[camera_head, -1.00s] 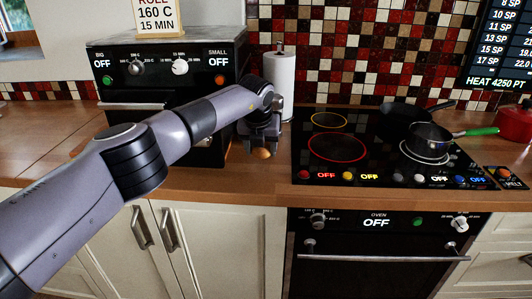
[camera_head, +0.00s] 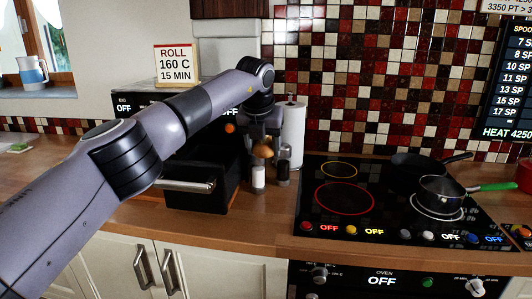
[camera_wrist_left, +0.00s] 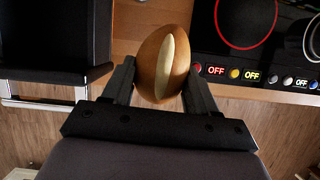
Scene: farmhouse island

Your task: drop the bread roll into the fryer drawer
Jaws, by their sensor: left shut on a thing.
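The brown bread roll (camera_head: 263,151) is between the fingers of my left gripper (camera_head: 262,143), which is shut on it above the counter. In the left wrist view the roll (camera_wrist_left: 165,62) shows its pale split, with a finger of the gripper (camera_wrist_left: 157,82) on each side. The black fryer drawer (camera_head: 205,202) stands pulled out, left of the roll, with a silver handle across its front. My arm hides part of it. In the left wrist view the drawer (camera_wrist_left: 50,74) lies left of the roll. My right gripper is not in view.
A white-bodied shaker (camera_head: 258,179) and a dark shaker (camera_head: 283,168) stand below and beside the roll. A paper towel roll (camera_head: 294,132) is behind them. The cooktop (camera_head: 325,226) with pans is to the right. A sign (camera_head: 176,64) reads ROLL 160 C 15 MIN.

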